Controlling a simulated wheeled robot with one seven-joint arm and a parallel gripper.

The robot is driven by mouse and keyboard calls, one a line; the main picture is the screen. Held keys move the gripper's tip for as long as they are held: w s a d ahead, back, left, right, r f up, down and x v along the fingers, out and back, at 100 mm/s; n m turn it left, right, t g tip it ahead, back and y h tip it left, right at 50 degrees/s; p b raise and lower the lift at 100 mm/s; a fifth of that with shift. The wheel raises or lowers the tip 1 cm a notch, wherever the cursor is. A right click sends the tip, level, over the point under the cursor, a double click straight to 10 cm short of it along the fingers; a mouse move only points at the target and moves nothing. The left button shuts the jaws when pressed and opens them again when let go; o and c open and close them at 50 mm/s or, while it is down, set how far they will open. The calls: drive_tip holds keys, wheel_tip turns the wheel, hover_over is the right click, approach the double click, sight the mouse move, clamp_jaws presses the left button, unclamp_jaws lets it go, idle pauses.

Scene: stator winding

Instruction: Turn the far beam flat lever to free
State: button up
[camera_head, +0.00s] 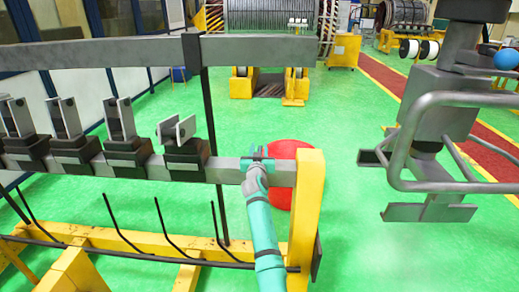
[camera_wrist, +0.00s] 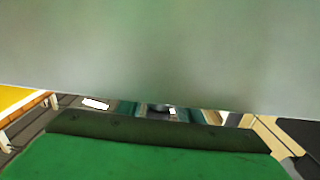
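Two grey beams run across the left of the head view: an upper beam (camera_head: 100,53) and a lower beam (camera_head: 225,171). The lower beam carries several dark clamps with grey U-shaped plates. The rightmost clamp (camera_head: 184,148) has its plates leaning, while the others stand more upright. I cannot tell which part is the flat lever. My gripper (camera_head: 258,157), on a teal arm, is at the lower beam's right end, right of the rightmost clamp. Its fingers are too small to read. In the wrist view a blurred grey surface (camera_wrist: 160,50) fills the top, very close.
A yellow post (camera_head: 306,215) stands at the lower beam's right end, just right of my arm. A thin black upright (camera_head: 209,110) stands between the beams. A grey tubular frame (camera_head: 400,140) hangs at right. Green floor (camera_head: 360,240) is open between.

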drive_tip(key=shift+s+d, duration=0.1)
drive_tip(key=s, duration=1)
drive_tip(key=shift+s, duration=0.3)
drive_tip(key=shift+d, duration=0.1)
drive_tip(key=shift+d, duration=0.1)
